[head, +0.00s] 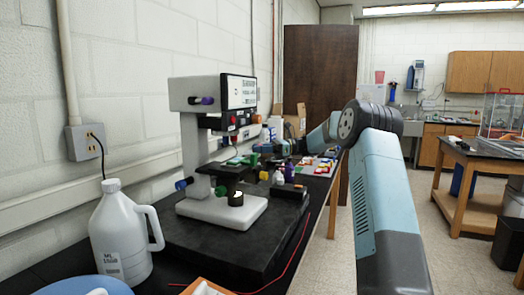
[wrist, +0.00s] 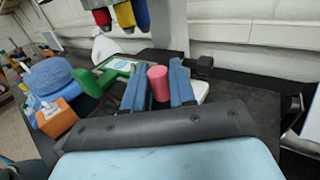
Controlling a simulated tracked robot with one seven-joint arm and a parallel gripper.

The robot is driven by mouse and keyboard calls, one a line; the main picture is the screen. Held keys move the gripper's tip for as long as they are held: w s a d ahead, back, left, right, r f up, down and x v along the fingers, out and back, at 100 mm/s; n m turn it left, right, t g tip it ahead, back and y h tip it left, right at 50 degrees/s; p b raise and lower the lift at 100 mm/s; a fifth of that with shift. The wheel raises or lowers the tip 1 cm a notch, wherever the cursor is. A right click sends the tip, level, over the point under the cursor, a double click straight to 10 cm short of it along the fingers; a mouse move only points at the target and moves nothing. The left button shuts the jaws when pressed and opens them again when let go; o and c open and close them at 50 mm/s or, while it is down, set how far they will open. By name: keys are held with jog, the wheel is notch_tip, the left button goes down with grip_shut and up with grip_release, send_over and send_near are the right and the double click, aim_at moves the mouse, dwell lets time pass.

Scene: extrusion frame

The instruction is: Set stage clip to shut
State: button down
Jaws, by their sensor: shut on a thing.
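A grey and white microscope (head: 218,150) stands on a black base board, with a dark stage (head: 228,170) under its head. In the wrist view my gripper (wrist: 158,82) has its two blue fingers on either side of a pink-red upright cylinder (wrist: 158,84) and is shut on it. Just left of the fingers is a green frame (wrist: 115,68) around a pale blue slide, with a thick green cylinder (wrist: 90,82) beside it. I cannot tell for sure which part is the stage clip. In the head view my gripper is not clearly visible near the stage.
Red, yellow and blue objectives (wrist: 125,16) hang above the stage. A blue round-topped thing (wrist: 52,76) and an orange block (wrist: 56,117) stand at left in the wrist view. A white jug (head: 122,230) stands before the microscope. Several small coloured things lie farther back.

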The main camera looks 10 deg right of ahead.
jog(key=c, duration=1.1)
grip_release()
jog(key=shift+d, duration=0.1)
jog(key=d, duration=1.3)
jog(key=shift+s+d, duration=0.1)
jog(key=shift+d, duration=0.2)
